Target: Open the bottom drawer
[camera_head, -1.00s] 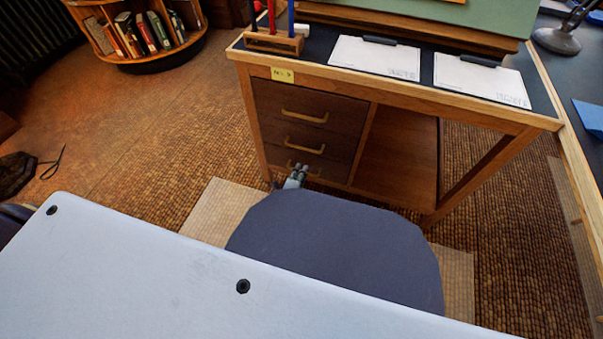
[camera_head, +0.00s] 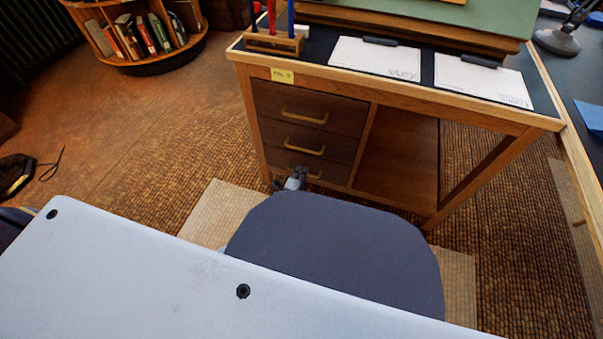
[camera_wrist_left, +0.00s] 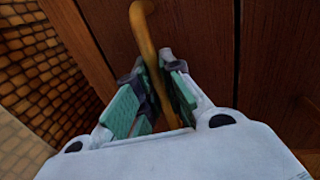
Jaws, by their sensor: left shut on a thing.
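The bottom drawer (camera_head: 277,161) is the lowest of three brown drawers in the wooden desk. It looks flush or nearly flush with the drawers above; a small gap cannot be made out. Its brass bar handle (camera_wrist_left: 148,45) runs between the pads of my left gripper (camera_wrist_left: 155,100) in the left wrist view. The gripper is shut on this handle. In the head view my left gripper (camera_head: 296,176) is small and covers the left part of the handle. My right gripper is not in view.
The middle (camera_head: 317,141) and top (camera_head: 298,108) drawers with brass handles look shut. The desk top (camera_head: 318,45) bears a pen stand (camera_head: 272,42) and two clipboards (camera_head: 375,58). An open recess is right of the drawers. A round bookshelf (camera_head: 160,57) stands at far left.

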